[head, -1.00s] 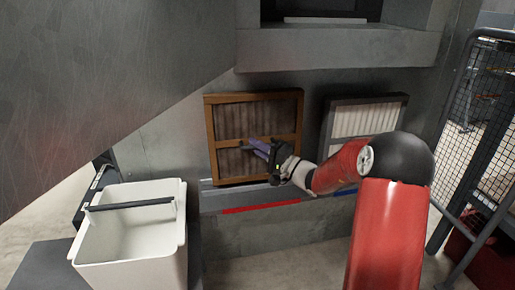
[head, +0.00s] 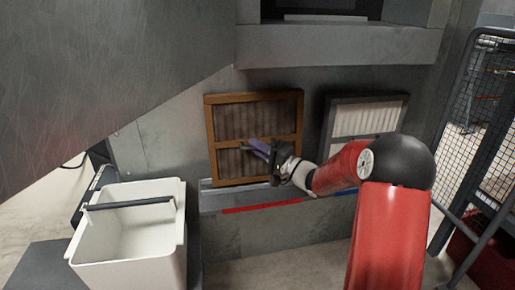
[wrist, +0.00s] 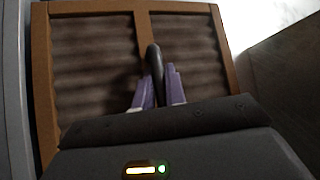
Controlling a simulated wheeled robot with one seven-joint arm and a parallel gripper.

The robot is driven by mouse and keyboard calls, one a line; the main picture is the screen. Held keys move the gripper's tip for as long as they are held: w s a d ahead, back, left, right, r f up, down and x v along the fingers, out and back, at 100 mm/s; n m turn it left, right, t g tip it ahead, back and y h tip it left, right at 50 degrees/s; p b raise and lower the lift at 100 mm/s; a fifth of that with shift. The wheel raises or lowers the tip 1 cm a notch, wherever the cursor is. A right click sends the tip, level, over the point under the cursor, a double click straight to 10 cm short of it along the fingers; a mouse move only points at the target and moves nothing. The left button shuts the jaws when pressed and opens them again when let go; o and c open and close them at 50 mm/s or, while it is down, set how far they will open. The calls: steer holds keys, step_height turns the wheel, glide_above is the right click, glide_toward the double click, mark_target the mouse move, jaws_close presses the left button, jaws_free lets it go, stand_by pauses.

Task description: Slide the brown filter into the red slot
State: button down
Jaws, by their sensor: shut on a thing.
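The brown filter (head: 254,98), a wooden frame with dark pleats and a middle bar, stands nearly upright against the grey booth wall. Its lower edge is at the ledge above the red strip (head: 260,206) that marks the red slot. I cannot tell how deep the edge sits in the slot. My gripper (head: 254,149) is at the filter's front, its purple fingers shut on the dark handle. In the wrist view, the fingers (wrist: 158,92) hold the dark handle (wrist: 154,62) in front of the filter's middle bar (wrist: 142,30).
A white-pleated filter with a grey frame (head: 332,118) stands to the right, above a blue strip (head: 347,191). A white bin (head: 130,250) is at the lower left. A mesh fence (head: 488,110) is at the right. A grey shelf (head: 340,46) juts out above.

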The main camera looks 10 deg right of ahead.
steer(key=shift+f+b, duration=0.95)
steer(key=c, duration=1.4)
jaws_free()
steer(key=shift+o, duration=0.2)
steer(key=shift+f, duration=0.1)
steer(key=shift+s+d, duration=0.1)
